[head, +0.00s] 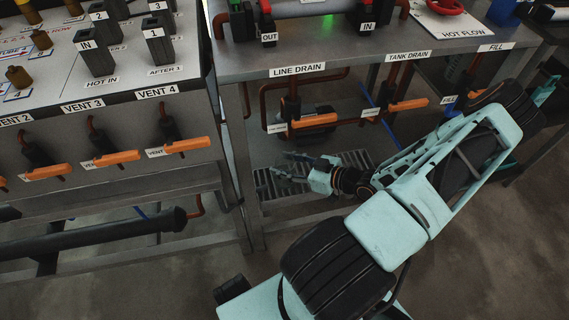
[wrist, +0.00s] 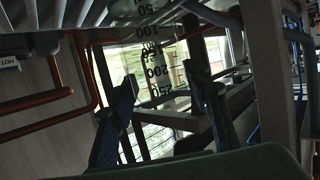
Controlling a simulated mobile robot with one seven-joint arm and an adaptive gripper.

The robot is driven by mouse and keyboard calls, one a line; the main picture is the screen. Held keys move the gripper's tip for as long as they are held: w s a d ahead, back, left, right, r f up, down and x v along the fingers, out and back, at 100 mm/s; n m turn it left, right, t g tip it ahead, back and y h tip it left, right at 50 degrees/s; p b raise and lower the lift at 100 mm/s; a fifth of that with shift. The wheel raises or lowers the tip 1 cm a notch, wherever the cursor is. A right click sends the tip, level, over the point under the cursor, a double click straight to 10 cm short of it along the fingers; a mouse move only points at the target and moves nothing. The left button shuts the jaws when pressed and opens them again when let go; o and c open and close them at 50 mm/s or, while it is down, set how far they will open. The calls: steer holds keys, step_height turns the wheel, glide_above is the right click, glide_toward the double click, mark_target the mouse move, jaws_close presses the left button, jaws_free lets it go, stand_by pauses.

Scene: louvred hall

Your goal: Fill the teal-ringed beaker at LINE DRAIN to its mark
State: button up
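The clear beaker (wrist: 154,70) shows in the wrist view by its dark scale, with marks from 50 up to 250. Its glass edges are hard to make out, and I cannot see its teal ring or any liquid in it. My gripper (head: 286,166) is low over the slatted grate (head: 356,160), under the LINE DRAIN label (head: 297,70). In the wrist view its fingers (wrist: 162,92) stand apart on either side of the scale; I cannot tell whether they touch the glass. The line drain valve's orange handle (head: 312,121) lies sideways above my gripper.
The TANK DRAIN handle (head: 408,105) is to the right, above my arm. Copper pipes (head: 346,112) run under the bench, and a bench leg (head: 249,165) stands left of the grate. The vent bench (head: 110,130) is farther left. Open floor lies in front.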

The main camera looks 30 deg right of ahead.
steer(key=o, duration=0.4)
steer(key=shift+c, duration=0.2)
steer(key=shift+r+p, duration=0.3)
steer(key=p+v, duration=0.2)
steer(key=v, duration=1)
steer(key=shift+p, duration=0.4)
steer(key=shift+f, duration=0.15)
